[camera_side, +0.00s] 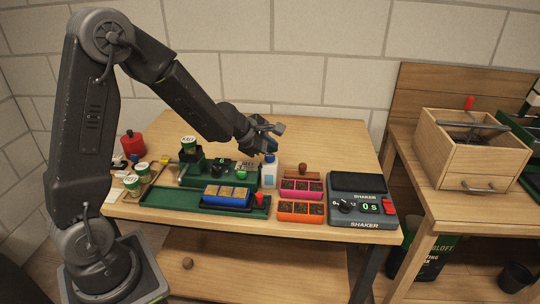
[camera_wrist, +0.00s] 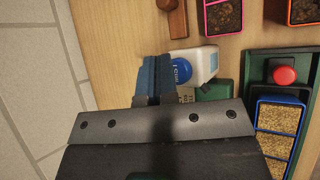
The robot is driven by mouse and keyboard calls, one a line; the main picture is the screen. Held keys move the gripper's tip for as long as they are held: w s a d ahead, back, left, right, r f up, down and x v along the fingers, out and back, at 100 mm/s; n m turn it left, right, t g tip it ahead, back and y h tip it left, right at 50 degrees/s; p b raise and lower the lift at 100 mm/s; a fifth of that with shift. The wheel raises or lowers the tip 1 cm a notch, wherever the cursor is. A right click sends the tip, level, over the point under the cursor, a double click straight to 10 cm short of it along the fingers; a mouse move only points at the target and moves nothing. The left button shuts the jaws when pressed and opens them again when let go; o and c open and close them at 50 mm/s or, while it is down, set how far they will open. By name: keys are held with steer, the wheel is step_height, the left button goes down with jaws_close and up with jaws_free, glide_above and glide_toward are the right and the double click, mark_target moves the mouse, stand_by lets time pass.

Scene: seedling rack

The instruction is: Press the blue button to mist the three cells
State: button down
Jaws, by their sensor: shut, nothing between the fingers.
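My gripper (camera_side: 268,143) is shut and empty, above and close to this unit. In the wrist view the closed fingertips (camera_wrist: 155,60) lie just left of the blue top; I cannot tell whether they touch it. A blue tray (camera_side: 227,195) with three brown-filled cells sits in a green tray (camera_side: 165,200). A red button (camera_side: 259,199) is at that tray's right end.
A pink cell tray (camera_side: 301,189) and an orange one (camera_side: 300,211) lie to the right, beside a shaker (camera_side: 362,207). A wooden stamp (camera_side: 303,170) stands behind them. A green device (camera_side: 215,175) with a knob and small pots are left. The back right table is clear.

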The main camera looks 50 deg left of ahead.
mark_target(270, 157)
steer(key=shift+f, duration=0.45)
stand_by(0.3)
steer(key=shift+r, duration=0.45)
steer(key=shift+r, duration=0.15)
steer(key=shift+r, duration=2.9)
